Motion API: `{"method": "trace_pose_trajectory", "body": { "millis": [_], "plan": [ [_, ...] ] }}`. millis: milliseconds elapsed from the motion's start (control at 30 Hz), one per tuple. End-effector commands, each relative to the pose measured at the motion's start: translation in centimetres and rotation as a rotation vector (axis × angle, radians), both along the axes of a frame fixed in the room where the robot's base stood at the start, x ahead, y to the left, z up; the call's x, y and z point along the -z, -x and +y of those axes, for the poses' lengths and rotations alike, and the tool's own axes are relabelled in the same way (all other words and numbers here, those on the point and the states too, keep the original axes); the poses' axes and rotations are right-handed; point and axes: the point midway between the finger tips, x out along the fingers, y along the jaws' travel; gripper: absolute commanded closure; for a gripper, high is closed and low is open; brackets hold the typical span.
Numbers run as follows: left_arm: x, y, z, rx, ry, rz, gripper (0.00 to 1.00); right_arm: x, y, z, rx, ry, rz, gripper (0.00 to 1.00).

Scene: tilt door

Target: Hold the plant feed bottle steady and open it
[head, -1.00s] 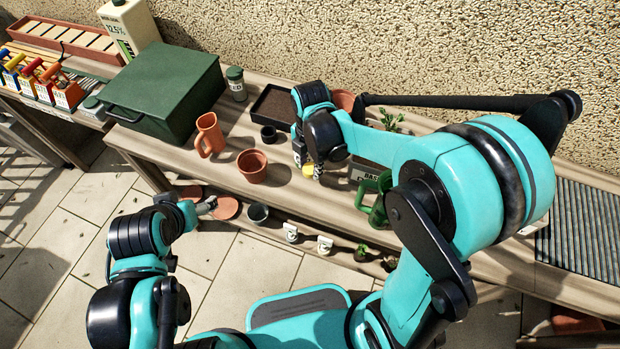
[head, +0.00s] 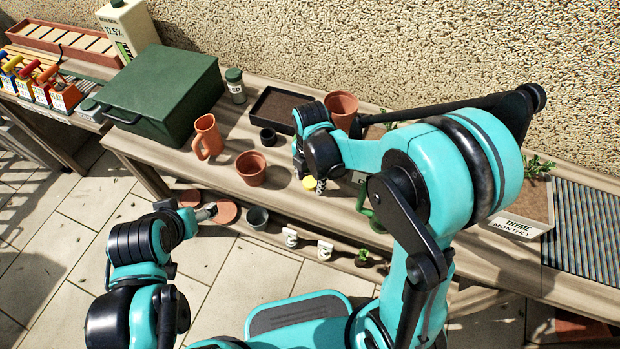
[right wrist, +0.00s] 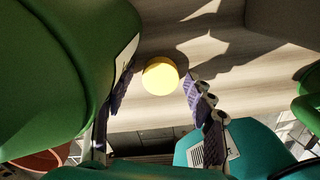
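A round yellow cap-like piece (head: 309,184) shows at my right gripper's fingertips over the bench. In the right wrist view this yellow piece (right wrist: 161,76) lies between the spread fingers, with clear gaps on both sides. My right gripper (head: 314,185) points down and is open. A green handled vessel (head: 372,212), possibly the plant feed bottle, is mostly hidden behind my right arm. A large green surface with a white label (right wrist: 60,70) fills the left of the wrist view; its name is unreadable. My left gripper (head: 207,212) is low, off the bench's front edge; its fingers are too small to judge.
A terracotta pot (head: 251,168) and an orange mug (head: 207,138) stand left of my right gripper. Behind it are a dark tray (head: 262,104), a small black pot (head: 267,136) and another terracotta pot (head: 341,110). A green box (head: 165,90) stands farther left. Bench front is fairly clear.

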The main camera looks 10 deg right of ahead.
Motion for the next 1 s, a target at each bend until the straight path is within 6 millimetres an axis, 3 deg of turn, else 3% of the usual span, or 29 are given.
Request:
{"method": "trace_pose_trajectory", "body": {
  "millis": [367, 800, 1000],
  "plan": [
    [-0.7, 0.0, 0.0, 0.0, 0.0, 0.0, 0.25, -1.0, 0.0, 0.0, 0.0, 0.0, 0.0, 0.45],
    [-4.0, 0.0, 0.0, 0.0, 0.0, 0.0, 0.25, -10.2, 0.1, 0.0, 0.0, 0.0, 0.0, 0.45],
    [-4.6, 0.0, 0.0, 0.0, 0.0, 0.0, 0.25, -12.1, 0.1, 0.0, 0.0, 0.0, 0.0, 0.45]
  ]
}}
